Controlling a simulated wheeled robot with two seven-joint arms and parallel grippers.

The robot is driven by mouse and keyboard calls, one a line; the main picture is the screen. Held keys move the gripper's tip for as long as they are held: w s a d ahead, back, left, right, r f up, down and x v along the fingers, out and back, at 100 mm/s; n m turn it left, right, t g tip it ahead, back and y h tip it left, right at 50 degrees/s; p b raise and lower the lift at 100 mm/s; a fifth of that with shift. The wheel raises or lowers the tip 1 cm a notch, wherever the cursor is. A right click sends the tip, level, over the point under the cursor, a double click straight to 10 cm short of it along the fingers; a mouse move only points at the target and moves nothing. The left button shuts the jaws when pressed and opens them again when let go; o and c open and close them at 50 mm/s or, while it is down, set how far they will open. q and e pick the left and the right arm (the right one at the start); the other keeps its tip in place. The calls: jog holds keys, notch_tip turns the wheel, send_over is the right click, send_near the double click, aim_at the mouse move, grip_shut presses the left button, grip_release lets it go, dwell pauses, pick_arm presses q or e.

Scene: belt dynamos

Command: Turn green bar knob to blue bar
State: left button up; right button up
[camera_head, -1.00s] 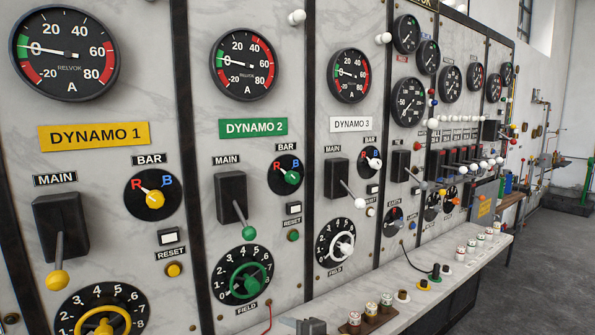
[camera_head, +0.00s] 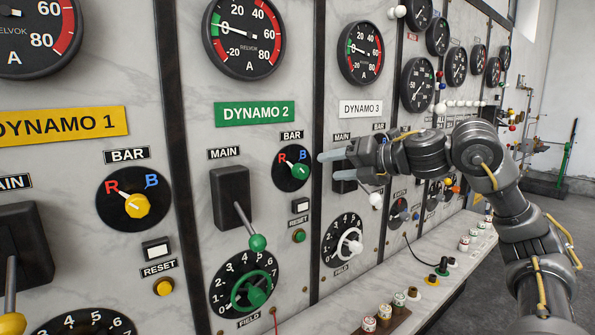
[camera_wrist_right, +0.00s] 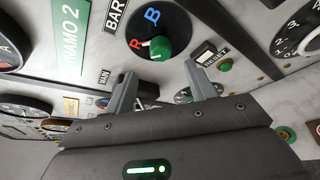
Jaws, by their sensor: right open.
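The green bar knob (camera_head: 300,171) is on the round black BAR dial (camera_head: 283,178) of the Dynamo 2 panel. Its white pointer is toward the red R, and the blue B is at the dial's upper right. In the right wrist view the green knob (camera_wrist_right: 161,48) is just beyond the fingertips, with its pointer toward R. My right gripper (camera_head: 322,157) is to the right of the dial in the head view. In the right wrist view my right gripper (camera_wrist_right: 160,75) is open and empty, its fingers spread and apart from the knob. My left gripper is not in view.
The green-ball MAIN lever (camera_head: 257,242) sticks out below left of the dial. A RESET button (camera_head: 299,236) and the green field wheel (camera_head: 250,290) are below. The Dynamo 3 panel (camera_head: 345,210) is partly behind my right gripper. A marble ledge (camera_head: 330,318) with small fittings runs below.

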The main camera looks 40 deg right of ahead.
aim_at(306, 170)
jog(key=p+x, duration=0.3)
jog(key=x, duration=0.6)
jog(key=shift+w+r, duration=0.1)
jog(key=shift+w, duration=0.1)
jog(key=shift+w+a+f, duration=0.1)
jog(key=shift+w+f, duration=0.1)
jog(key=shift+w, duration=0.3)
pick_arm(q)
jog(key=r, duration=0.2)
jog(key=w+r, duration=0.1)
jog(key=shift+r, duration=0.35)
pick_arm(e)
jog(key=c, duration=1)
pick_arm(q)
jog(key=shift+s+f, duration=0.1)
pick_arm(e)
jog(key=shift+o, duration=0.2)
